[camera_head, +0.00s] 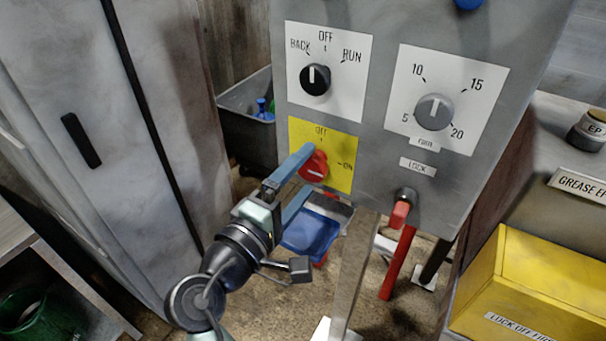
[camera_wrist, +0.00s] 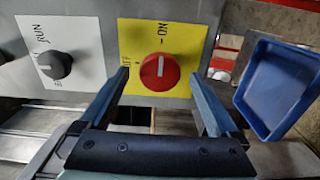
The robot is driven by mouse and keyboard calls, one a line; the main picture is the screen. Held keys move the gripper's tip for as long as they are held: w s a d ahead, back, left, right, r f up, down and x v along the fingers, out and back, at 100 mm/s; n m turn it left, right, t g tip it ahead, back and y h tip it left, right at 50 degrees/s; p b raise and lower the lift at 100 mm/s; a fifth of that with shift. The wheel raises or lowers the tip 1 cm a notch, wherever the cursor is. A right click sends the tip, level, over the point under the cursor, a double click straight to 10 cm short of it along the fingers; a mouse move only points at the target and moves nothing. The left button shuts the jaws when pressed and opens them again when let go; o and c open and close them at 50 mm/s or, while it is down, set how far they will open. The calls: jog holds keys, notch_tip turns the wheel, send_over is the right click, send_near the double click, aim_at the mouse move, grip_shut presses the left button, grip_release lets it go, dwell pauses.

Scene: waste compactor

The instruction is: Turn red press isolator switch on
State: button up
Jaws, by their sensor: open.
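The red press isolator switch (camera_head: 314,165) is a round red knob on a yellow plate (camera_head: 343,139) marked OFF at the top and ON at the right. In the wrist view the red knob (camera_wrist: 159,74) shows a white line lying toward the ON mark. My gripper (camera_head: 305,170) is open at the plate, its two blue-grey fingers on either side of the knob. In the wrist view my gripper (camera_wrist: 159,75) has a visible gap between each finger and the knob. In the head view the upper finger overlaps the knob's left edge.
On the grey panel, a black BACK/OFF/RUN knob (camera_head: 315,79) sits above, with a grey dial (camera_head: 435,111) to the right. A red-handled lock (camera_head: 400,212) sticks out lower right. A blue tray (camera_head: 311,236) lies below. A grey cabinet (camera_head: 95,130) stands left.

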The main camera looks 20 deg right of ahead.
jog(key=b+v, duration=0.1)
jog(key=v, duration=1.1)
jog(key=shift+a+b, duration=0.15)
jog(key=shift+b, duration=0.15)
jog(key=shift+s, duration=0.15)
jog(key=w+a+r+m+t+y+p, duration=0.1)
jog(key=w+r+m+t+y+p, duration=0.2)
jog(key=r, duration=0.7)
jog(key=w+a+r+m+t+y+p, duration=0.1)
jog(key=w+r+t+y, duration=0.35)
jog(key=r, duration=0.45)
jog(key=s+a+r+m+t+y+p, duration=0.1)
jog(key=s+r+t+y, duration=0.2)
jog(key=r, duration=0.8)
jog(key=s+a+r+m+t+y+p, duration=0.1)
jog(key=s+r+t, duration=0.5)
jog(key=r, duration=0.6)
jog(key=s+a+m+y, duration=0.1)
jog(key=s+y, duration=0.1)
jog(key=shift+y, duration=0.35)
